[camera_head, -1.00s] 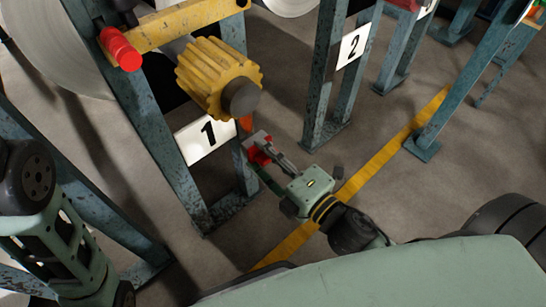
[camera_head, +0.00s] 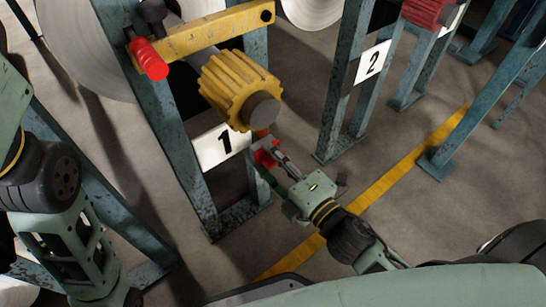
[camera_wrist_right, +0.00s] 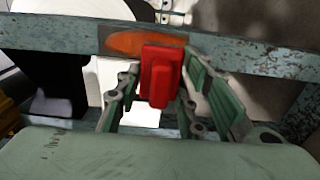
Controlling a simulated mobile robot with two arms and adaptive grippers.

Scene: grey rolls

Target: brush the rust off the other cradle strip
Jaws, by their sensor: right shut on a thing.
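An orange, rust-coloured strip (camera_wrist_right: 145,44) lies along a worn blue-grey beam of the stand marked 1. In the head view a small part of this strip (camera_head: 262,133) shows below the yellow toothed roll end. My right gripper (camera_head: 268,154) is shut on a red block-shaped tool, which I take to be the brush (camera_wrist_right: 161,76). The tool's upper end overlaps the strip's lower right part in the wrist view; I cannot tell whether they touch. The tool's working face is hidden. My left arm shows at the left, but its gripper is out of view.
The yellow toothed roll end (camera_head: 240,90) hangs just above my right gripper. Blue stand posts (camera_head: 185,150) rise on its left, and stand 2 (camera_head: 350,100) is to the right. A yellow line (camera_head: 385,180) crosses the open floor.

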